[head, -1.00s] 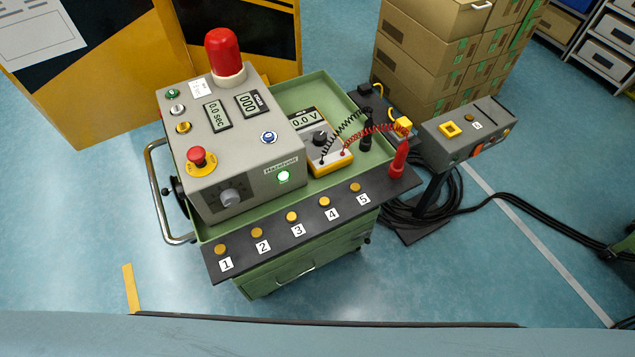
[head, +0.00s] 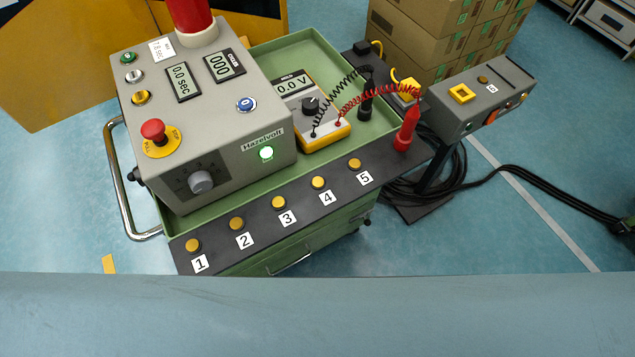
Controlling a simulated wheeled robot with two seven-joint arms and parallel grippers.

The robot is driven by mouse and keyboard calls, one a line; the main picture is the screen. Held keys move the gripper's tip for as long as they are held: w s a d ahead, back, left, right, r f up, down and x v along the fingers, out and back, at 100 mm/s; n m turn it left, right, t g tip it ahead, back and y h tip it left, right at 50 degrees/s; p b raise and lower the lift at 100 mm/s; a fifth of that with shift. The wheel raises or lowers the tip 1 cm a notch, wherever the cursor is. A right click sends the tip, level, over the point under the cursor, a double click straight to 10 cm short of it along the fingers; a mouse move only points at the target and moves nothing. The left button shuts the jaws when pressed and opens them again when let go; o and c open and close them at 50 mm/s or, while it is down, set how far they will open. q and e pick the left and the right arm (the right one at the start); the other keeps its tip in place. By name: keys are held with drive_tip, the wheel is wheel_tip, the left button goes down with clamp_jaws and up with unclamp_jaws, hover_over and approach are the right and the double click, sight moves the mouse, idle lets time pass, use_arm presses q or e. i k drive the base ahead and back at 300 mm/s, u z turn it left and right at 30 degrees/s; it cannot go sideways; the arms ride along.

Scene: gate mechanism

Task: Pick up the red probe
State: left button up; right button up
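The red probe (head: 406,132) stands nearly upright at the right end of the black strip along the trolley's front edge. A coiled red lead runs from its top to the yellow multimeter (head: 308,112), which reads 0.0 V. The black probe (head: 366,98) stands behind and left of it, with a coiled black lead to the same meter. Neither of my grippers is in view, and nothing is touching the red probe.
A grey control box (head: 200,110) with a red beacon fills the trolley's left side. Numbered brass contacts line the black strip (head: 260,222). A grey pedestal box (head: 483,95) stands close right of the probe. Cartons (head: 430,45) are behind; cables lie on the floor.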

sight(403, 137)
drive_tip(key=k, duration=0.5)
drive_tip(key=z, duration=1.65)
drive_tip(key=i, duration=1.25)
drive_tip(key=u, duration=2.6)
